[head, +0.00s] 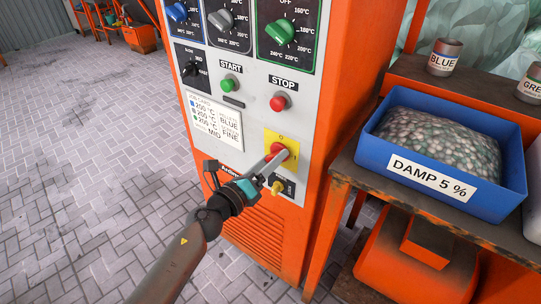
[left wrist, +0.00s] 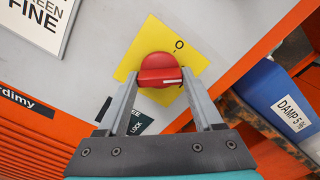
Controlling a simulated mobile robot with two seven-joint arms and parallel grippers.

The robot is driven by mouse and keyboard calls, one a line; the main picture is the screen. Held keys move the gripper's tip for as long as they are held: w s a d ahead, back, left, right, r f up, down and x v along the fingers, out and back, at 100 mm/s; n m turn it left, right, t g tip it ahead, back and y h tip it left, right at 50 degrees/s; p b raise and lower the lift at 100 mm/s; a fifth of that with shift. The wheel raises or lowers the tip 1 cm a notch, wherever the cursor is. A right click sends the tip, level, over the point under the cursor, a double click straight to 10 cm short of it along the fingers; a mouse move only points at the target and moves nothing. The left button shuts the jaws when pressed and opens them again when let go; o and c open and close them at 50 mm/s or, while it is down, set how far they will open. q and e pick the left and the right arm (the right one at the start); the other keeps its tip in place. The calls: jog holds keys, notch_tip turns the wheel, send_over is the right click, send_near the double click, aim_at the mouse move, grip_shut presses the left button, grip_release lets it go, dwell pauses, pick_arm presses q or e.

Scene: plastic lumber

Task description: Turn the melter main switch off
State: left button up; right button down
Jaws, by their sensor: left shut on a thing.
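The melter main switch is a red rotary knob (head: 279,150) on a yellow plate (head: 289,141), low on the grey panel of the orange cabinet. In the left wrist view the red knob (left wrist: 158,64) has a raised grip bar with a white mark towards its right end. An O is printed on the yellow plate (left wrist: 194,59), above and right of the knob. My left gripper (head: 276,160) is at the switch, its two grey fingers shut on the knob, one on each side. My right gripper is in neither view.
Above the switch are a green START button (head: 231,84), a red STOP button (head: 279,102) and several temperature dials. A job card (head: 214,120) is left of it, a small yellow knob (head: 278,188) below. A workbench (head: 369,185) with a blue bin (head: 508,200) stands close on the right.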

pick_arm(q)
jog(key=n+p, duration=0.4)
jog(key=n, duration=0.5)
jog(key=shift+n, duration=0.4)
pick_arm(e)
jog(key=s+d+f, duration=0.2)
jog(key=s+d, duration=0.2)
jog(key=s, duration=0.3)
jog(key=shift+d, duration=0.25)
pick_arm(q)
jog(key=o, duration=1.4)
jog(key=shift+c, duration=0.2)
jog(key=shift+s, duration=0.1)
